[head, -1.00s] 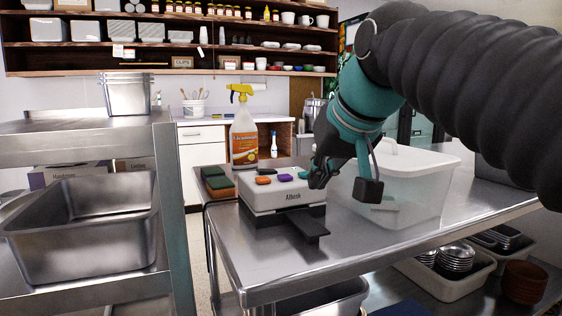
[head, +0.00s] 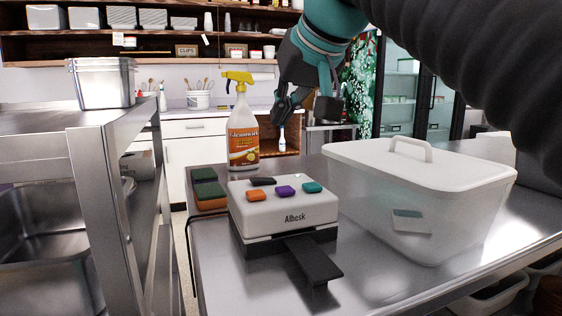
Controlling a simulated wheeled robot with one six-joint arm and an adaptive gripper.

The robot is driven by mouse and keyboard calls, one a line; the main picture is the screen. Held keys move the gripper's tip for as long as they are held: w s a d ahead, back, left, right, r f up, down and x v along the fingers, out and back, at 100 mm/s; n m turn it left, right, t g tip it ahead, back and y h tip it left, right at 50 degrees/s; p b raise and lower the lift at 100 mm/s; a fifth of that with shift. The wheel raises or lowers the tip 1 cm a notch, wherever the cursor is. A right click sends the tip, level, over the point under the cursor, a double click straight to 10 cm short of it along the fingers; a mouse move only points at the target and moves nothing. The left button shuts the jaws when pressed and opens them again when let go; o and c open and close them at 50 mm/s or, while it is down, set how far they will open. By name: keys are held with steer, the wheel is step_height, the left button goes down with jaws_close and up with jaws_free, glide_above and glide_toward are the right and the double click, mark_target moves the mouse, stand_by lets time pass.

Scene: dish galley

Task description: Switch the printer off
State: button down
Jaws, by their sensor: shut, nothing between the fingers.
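The printer (head: 284,214) is a small white box with a dark base and the label "Alhosk", standing on the steel table. Its top bears orange, purple, teal and dark buttons. A dark tray (head: 312,260) sticks out from its front. My gripper (head: 280,121) is above and behind the printer in the head view, shut and empty, pointing down and apart from the printer.
A spray bottle (head: 242,128) with a yellow head stands behind the printer. Green-and-orange sponges (head: 209,190) lie to its left. A lidded translucent bin (head: 421,195) stands to its right. A steel rack (head: 104,190) is at the left. Bare steel table (head: 225,282) shows in front.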

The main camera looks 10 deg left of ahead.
stand_by(0.3)
steer(key=b, duration=0.1)
glide_above(262, 187)
steer(key=f, duration=0.6)
steer(key=shift+d+f, duration=0.25)
steer(key=shift+d, duration=0.1)
steer(key=f, duration=0.2)
steer(key=f+b, duration=0.1)
steer(key=shift+w+a+f, duration=0.1)
steer(key=shift+a+f, duration=0.05)
steer(key=shift+a, duration=0.15)
steer(key=shift+a+f, duration=0.1)
steer(key=shift+f, duration=0.5)
